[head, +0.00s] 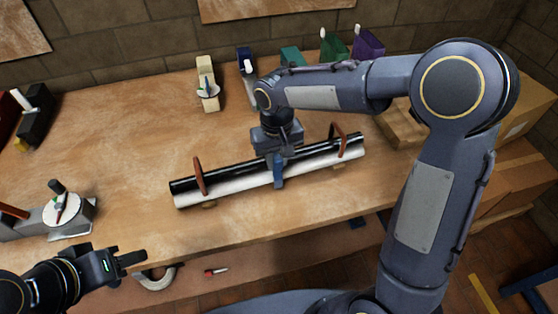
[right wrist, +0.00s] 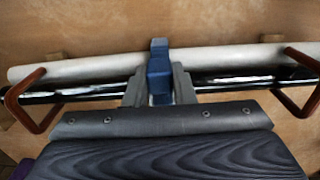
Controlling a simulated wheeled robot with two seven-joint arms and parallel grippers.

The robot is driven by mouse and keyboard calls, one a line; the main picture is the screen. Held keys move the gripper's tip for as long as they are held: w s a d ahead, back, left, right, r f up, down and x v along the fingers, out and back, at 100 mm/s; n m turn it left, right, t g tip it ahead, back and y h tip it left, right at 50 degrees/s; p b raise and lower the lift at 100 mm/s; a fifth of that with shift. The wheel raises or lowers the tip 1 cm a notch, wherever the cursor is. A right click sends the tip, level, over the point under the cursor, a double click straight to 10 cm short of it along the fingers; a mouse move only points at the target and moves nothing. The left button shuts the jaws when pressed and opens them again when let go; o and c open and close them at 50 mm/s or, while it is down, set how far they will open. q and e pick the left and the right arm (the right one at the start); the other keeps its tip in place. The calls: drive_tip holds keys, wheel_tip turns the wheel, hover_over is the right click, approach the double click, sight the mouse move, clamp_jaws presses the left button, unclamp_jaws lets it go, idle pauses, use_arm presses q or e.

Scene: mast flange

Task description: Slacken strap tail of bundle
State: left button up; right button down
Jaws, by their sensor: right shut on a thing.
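The bundle lies on the workbench in the head view, a black tube (head: 235,172) beside a white tube (head: 230,187). Both tubes also show in the right wrist view, the white one (right wrist: 90,68) behind the black one (right wrist: 240,78). A blue strap piece (head: 278,175) crosses the bundle's middle. My right gripper (head: 278,158) is over the middle, its fingers shut on the blue strap piece (right wrist: 160,75). What lies beneath the fingers is hidden. My left gripper (head: 132,260) is off the bench's front edge at lower left, away from the bundle. I cannot tell its finger gap.
Two brown brackets (head: 199,176) (head: 340,137) stand around the bundle near its ends. A dial device (head: 62,210) sits at the bench's left. A cream clamp (head: 207,85) and coloured holders (head: 335,48) stand at the back.

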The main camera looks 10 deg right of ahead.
sight(277, 158)
drive_tip(key=c, duration=1.2)
unclamp_jaws()
drive_tip(key=shift+r, duration=0.1)
wheel_tip(277, 158, up, 7)
drive_tip(key=shift+r, duration=0.35)
drive_tip(key=shift+d, duration=0.1)
drive_tip(key=s+d+r+m+t+y, duration=0.1)
drive_tip(key=s+d+r+t+y, duration=0.15)
drive_tip(key=s+d, duration=0.8)
drive_tip(key=s+a+f+m+t+y, duration=0.1)
drive_tip(key=s+f+m+t, duration=0.1)
drive_tip(key=s, duration=0.9)
drive_tip(key=shift+f+t, duration=0.45)
drive_tip(key=shift+t, duration=0.1)
